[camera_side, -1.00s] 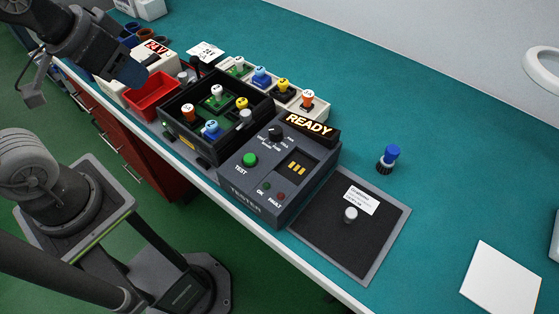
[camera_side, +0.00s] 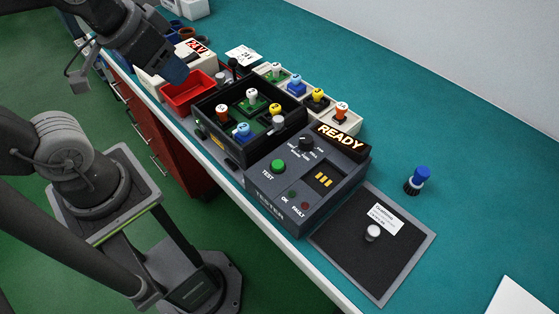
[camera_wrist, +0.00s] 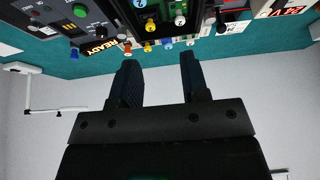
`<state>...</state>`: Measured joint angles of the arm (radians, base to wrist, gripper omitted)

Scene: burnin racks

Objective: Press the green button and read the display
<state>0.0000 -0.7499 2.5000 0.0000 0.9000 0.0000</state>
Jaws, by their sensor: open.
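The grey tester (camera_side: 290,195) stands near the bench's front edge. Its green button (camera_side: 278,167), labelled TEST, is at its left. The display (camera_side: 340,142) on its back edge reads READY in lit letters. The OK and FAULT lamps (camera_side: 305,204) look dark. My gripper (camera_side: 178,75) is at the upper left in the side view, above the bench near the red bin and well away from the button. In the wrist view my gripper (camera_wrist: 160,75) has its two fingers apart with nothing between them. The green button (camera_wrist: 80,10) also shows there, at the upper left.
A black rack (camera_side: 232,137) with several coloured-knob modules stands left of the tester. A red bin (camera_side: 188,97) and a white 24V unit (camera_side: 170,65) are farther left. A dark mat (camera_side: 350,255) with a white-knobbed piece lies right. A blue-capped piece (camera_side: 420,178) stands behind it.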

